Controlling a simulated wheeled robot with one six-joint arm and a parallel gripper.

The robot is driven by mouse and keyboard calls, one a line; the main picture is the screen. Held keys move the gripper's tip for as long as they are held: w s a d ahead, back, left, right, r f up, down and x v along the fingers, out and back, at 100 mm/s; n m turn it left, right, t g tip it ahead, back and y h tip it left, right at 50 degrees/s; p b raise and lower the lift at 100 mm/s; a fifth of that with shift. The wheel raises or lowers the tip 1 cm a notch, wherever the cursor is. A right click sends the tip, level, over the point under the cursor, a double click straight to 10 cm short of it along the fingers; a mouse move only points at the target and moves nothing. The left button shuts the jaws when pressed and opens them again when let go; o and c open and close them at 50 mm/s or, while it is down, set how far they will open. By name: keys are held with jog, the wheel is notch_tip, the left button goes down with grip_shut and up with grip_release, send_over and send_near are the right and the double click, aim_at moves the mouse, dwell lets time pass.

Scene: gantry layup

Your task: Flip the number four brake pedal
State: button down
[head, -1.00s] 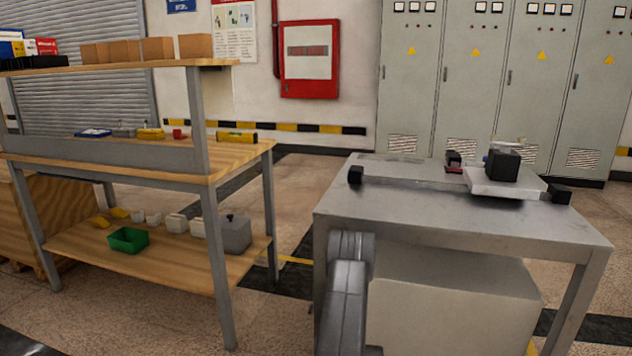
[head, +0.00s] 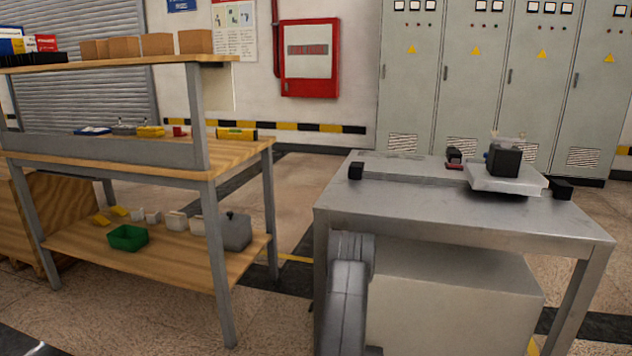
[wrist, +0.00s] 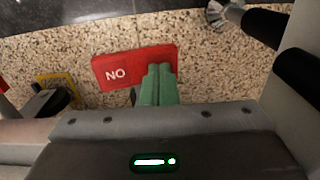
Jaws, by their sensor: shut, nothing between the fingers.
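In the wrist view a red plate (wrist: 112,70) marked "NO" lies above the speckled floor. The green fingers of my gripper (wrist: 158,70) are together, with nothing between them. Their tips overlap the right part of the plate in the picture and hide what may follow "NO". I cannot tell whether they touch it. The number four brake pedal cannot be identified for certain. The head view does not show my gripper; only a grey link of my arm shows in front of the metal table (head: 450,215).
In the wrist view a black part with a yellow frame (wrist: 58,82) is at left, and a dark rod (wrist: 262,25) is at upper right. In the head view a wooden workbench (head: 245,158) stands left, with open floor between it and the table.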

notch_tip(320, 180, up, 7)
jog(key=p, duration=0.3)
dwell(0.5)
notch_tip(320, 180, down, 7)
jog(key=b, duration=0.3)
jog(key=shift+r, duration=0.1)
dwell(0.3)
jog(key=shift+r, duration=0.1)
